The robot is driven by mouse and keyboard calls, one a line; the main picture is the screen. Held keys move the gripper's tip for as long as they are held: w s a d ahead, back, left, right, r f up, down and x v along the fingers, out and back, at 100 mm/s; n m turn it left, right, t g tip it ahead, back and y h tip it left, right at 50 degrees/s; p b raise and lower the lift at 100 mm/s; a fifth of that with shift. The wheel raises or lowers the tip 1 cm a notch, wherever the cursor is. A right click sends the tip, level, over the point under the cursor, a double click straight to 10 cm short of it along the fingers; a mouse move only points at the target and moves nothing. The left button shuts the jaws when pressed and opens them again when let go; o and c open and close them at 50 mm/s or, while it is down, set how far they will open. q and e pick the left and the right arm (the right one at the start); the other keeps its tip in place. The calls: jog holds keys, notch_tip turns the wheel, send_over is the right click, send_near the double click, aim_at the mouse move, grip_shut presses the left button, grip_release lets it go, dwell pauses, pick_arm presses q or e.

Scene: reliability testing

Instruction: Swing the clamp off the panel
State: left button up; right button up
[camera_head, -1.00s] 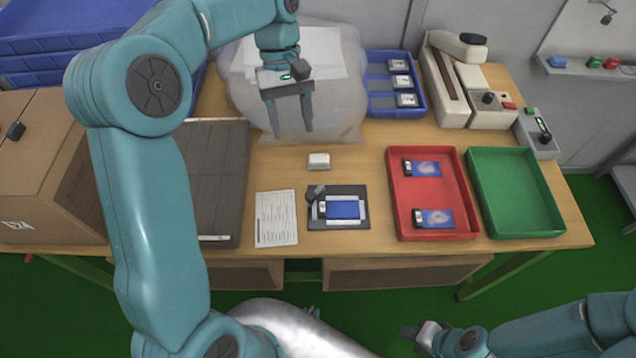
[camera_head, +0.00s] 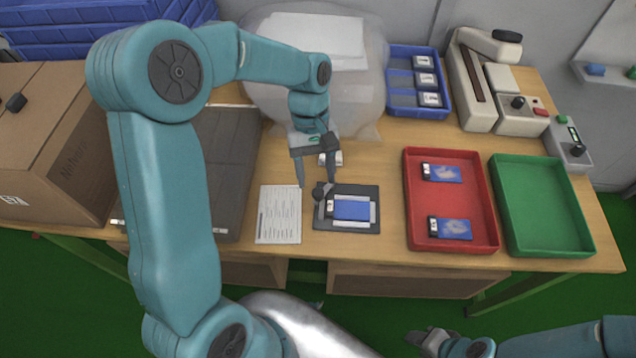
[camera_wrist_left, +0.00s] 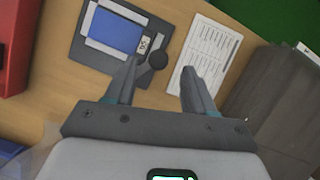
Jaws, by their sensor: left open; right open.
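The blue panel (camera_head: 351,208) lies in a dark fixture (camera_head: 370,226) on the table, and it also shows in the left wrist view (camera_wrist_left: 115,33). The clamp (camera_head: 319,194), a small dark arm with a round knob, is at the panel's left end. In the left wrist view the clamp's knob (camera_wrist_left: 157,60) appears between the fingertips, partly beside the left finger; contact cannot be told. My left gripper (camera_head: 314,186) is open, pointing down over the clamp. My right gripper (camera_head: 432,340) is open and low at the front, away from the table.
A printed sheet (camera_head: 279,214) lies left of the fixture. A red tray (camera_head: 408,200) with two panels and an empty green tray (camera_head: 540,205) stand to the right. A small white block (camera_head: 336,159) is behind the fixture, partly hidden by my left gripper.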

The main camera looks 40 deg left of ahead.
aim_at(318, 191)
pick_arm(q)
jog(key=x, duration=0.3)
jog(key=shift+w+f, duration=0.1)
jog(key=shift+f, duration=0.05)
grip_shut()
